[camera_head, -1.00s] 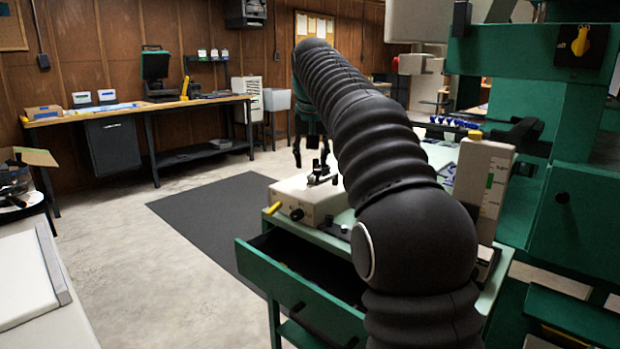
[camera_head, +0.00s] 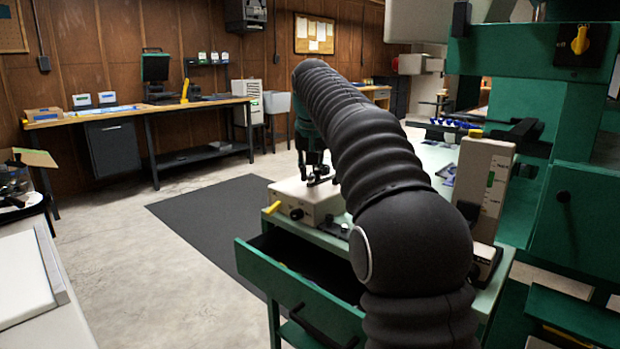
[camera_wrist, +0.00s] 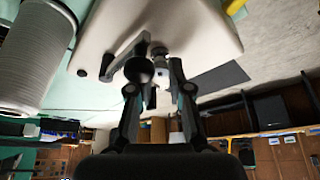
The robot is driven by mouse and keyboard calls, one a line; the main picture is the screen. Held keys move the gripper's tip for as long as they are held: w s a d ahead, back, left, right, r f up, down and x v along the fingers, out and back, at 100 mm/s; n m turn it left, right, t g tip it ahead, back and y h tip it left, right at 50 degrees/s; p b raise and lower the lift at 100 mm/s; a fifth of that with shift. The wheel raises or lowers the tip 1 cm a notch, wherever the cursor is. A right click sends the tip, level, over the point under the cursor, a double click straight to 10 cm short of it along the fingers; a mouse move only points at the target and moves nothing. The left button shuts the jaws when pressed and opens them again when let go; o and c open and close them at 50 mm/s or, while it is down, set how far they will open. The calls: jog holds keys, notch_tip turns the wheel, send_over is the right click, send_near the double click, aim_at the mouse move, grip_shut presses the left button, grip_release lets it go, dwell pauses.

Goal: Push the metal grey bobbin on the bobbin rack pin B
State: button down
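My gripper (camera_head: 316,168) is low over the cream box-shaped machine (camera_head: 295,203) on the green bench, partly hidden behind my arm. In the wrist view my gripper (camera_wrist: 155,76) has its two fingers apart, beside a lever with a black round knob (camera_wrist: 138,70) on the cream machine. A small metal grey piece (camera_wrist: 160,51) shows by the fingertips. I cannot tell whether it is the bobbin, and I see no clear grip on it. No rack pin marked B can be made out.
An open green drawer (camera_head: 300,295) juts out below the machine. A grey upright box (camera_head: 484,185) stands right of my arm. Several small blue items (camera_head: 455,123) sit farther back.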

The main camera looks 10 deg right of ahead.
jog(key=shift+r+p, duration=0.5)
jog(key=shift+r, duration=1.2)
